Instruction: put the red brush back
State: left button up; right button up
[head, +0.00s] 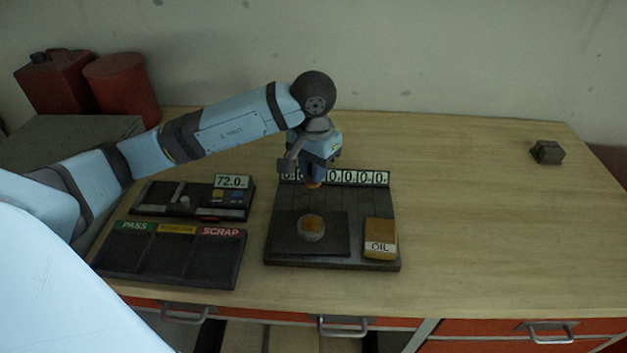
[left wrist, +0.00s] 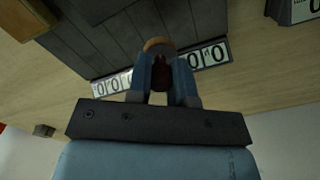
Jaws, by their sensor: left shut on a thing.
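My left gripper (head: 315,178) is over the back part of the dark board (head: 384,210), in front of its row of number plates (head: 360,178). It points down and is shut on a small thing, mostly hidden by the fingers. In the left wrist view, dark red shows between the blue fingers of the gripper (left wrist: 161,75), with a round brown end (left wrist: 158,45) beyond them. This looks like the red brush. I cannot tell whether its end touches the board. My right gripper is not in view.
A round metal part (head: 311,228) sits on the board's dark pad, beside the yellow OIL block (head: 380,238). A PASS/SCRAP tray (head: 170,255) and a 72.0 gauge unit (head: 232,195) stand left. A dark block (head: 547,152) lies far right.

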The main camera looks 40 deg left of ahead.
pick_arm(q)
notch_tip(320, 180, down, 4)
jog(key=shift+f, duration=0.1)
jog(key=o, duration=0.4)
jog(key=shift+f, duration=0.15)
jog(key=o, duration=0.4)
jog(key=shift+o, duration=0.2)
jog(key=shift+r, duration=0.2)
jog(key=shift+r+p, duration=0.25)
jog(key=shift+p, duration=0.05)
notch_tip(320, 180, up, 11)
jog(key=shift+f+b, duration=0.2)
jog(key=shift+b, duration=0.55)
jog(key=shift+r, duration=0.55)
